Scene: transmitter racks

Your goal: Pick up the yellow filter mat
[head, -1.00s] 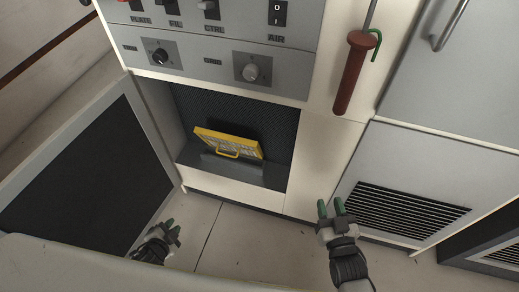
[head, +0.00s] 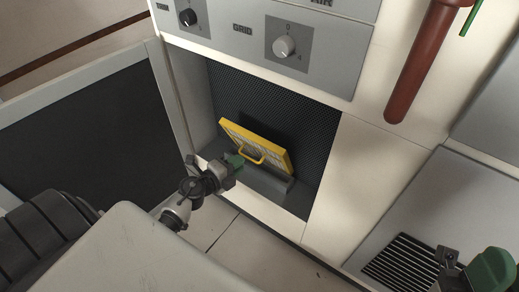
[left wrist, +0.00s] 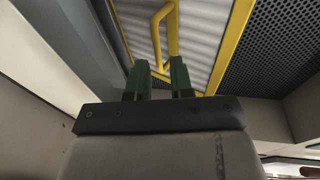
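The yellow filter mat (head: 252,145) has a yellow frame, a pale pleated face and a yellow loop handle. It leans in the open cabinet recess, behind a low grey ledge (head: 278,188). My left gripper (head: 236,165) is at the recess, just in front of the mat's lower left part. In the left wrist view its two green fingertips (left wrist: 159,78) are apart, with the handle (left wrist: 172,35) just ahead of them. I cannot tell whether the handle's near end is between them. My right gripper (head: 470,264) is at the lower right, empty, its fingers apart.
The open cabinet door (head: 90,130) with a dark panel stands left of the recess. Above are knobs on a grey panel (head: 270,30). A red-brown rod (head: 420,65) hangs at the upper right. A vent grille (head: 400,262) is at the lower right. Floor shows below the cabinet.

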